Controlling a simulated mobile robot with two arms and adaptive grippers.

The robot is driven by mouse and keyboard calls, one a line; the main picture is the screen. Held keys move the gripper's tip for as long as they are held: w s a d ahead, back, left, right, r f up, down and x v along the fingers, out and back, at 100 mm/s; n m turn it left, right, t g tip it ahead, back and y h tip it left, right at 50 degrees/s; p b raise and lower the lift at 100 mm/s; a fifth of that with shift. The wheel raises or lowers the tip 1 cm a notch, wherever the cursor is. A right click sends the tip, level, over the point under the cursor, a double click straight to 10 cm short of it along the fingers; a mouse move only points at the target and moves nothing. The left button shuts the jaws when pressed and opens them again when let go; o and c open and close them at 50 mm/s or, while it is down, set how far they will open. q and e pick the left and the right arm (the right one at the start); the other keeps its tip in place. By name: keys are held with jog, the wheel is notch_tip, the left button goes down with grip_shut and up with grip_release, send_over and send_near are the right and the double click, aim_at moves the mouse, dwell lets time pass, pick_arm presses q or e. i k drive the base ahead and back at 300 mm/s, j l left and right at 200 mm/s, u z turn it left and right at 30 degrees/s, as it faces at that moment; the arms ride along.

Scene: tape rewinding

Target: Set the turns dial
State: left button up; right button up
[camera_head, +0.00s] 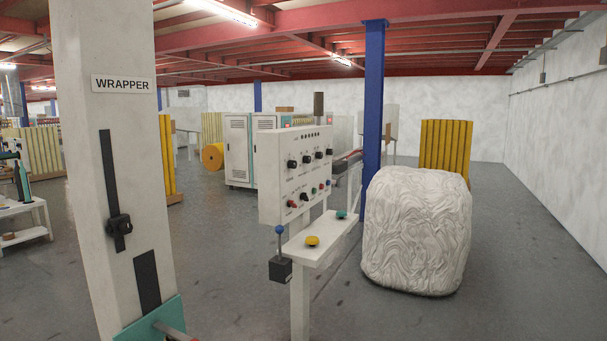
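A white control panel (284,185) stands near the middle of the view, angled to the right. It has an upper row of black dials (306,159) and a lower row with a black knob (305,197) and red and other coloured buttons. The labels are too small to read, so I cannot tell which one is the turns dial or where it points. Neither of my grippers is in view.
A white column marked WRAPPER (122,84) rises at the left. Below the panel, a white shelf (318,243) carries a yellow button (312,241) and a green one; a blue-knobbed lever (280,250) is beside it. A wrapped bale (417,232) stands right. Floor is clear further right.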

aim_at(291, 164)
jog(key=i+l+u, duration=0.1)
jog(key=i+l, duration=0.15)
jog(key=z, duration=3.45)
jog(key=u, duration=0.95)
jog(key=j+u, duration=0.1)
jog(key=u, duration=0.4)
jog(key=i+u, duration=0.1)
jog(key=u, duration=0.85)
jog(key=i+u, duration=0.15)
jog(key=u, duration=0.3)
